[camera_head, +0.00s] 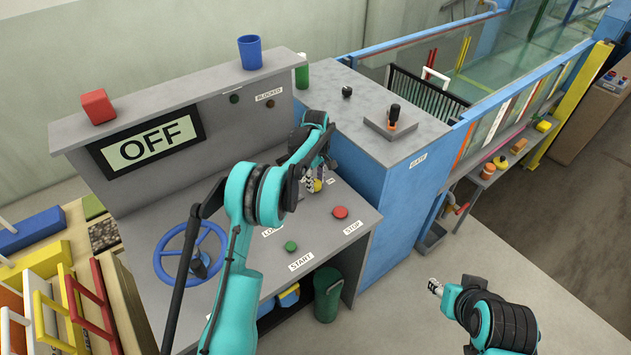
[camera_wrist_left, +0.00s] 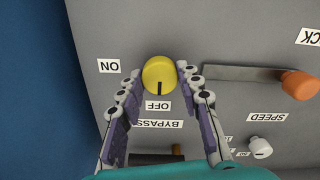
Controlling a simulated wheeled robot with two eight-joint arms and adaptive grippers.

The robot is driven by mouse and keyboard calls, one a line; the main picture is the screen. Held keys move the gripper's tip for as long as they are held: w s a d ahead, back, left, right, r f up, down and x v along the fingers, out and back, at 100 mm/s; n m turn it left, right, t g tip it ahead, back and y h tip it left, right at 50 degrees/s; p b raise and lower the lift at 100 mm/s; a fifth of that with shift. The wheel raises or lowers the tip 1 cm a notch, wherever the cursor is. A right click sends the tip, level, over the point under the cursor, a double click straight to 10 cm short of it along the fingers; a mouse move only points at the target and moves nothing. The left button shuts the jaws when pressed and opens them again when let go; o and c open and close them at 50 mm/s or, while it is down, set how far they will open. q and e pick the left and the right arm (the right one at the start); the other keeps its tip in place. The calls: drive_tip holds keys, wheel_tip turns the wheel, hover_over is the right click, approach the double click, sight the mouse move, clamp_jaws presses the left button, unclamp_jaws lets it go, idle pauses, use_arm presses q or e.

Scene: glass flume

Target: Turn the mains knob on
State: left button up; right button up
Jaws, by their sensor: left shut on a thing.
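The yellow mains knob (camera_wrist_left: 158,73) sits on the grey panel, with its dark mark toward the OFF label (camera_wrist_left: 157,105). The ON label (camera_wrist_left: 109,66) is to the left of it in the left wrist view. My left gripper (camera_wrist_left: 160,76) is shut on the knob, one finger on each side. In the head view the left gripper (camera_head: 317,180) is over the console, and a bit of the yellow knob (camera_head: 317,186) shows there. The display (camera_head: 152,142) reads OFF. My right gripper (camera_head: 436,287) hangs over the floor at lower right, its fingers too small to read.
An orange-handled lever (camera_wrist_left: 298,84) and a white speed knob (camera_wrist_left: 260,147) are near the yellow knob. A red stop button (camera_head: 340,212), a green start button (camera_head: 291,246) and a blue handwheel (camera_head: 190,253) are on the console.

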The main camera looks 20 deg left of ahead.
sight(316, 183)
use_arm(q)
drive_tip(key=shift+m, duration=0.3)
drive_tip(key=m, duration=0.3)
drive_tip(key=shift+m, duration=0.3)
drive_tip(key=m, duration=0.4)
drive_tip(key=shift+m+b, duration=0.3)
drive_tip(key=m, duration=0.4)
drive_tip(key=shift+m, duration=2.5)
drive_tip(key=o, duration=1.2)
drive_tip(key=shift+c, duration=0.2)
drive_tip(key=shift+r, duration=0.1)
wheel_tip(316, 183, up, 12)
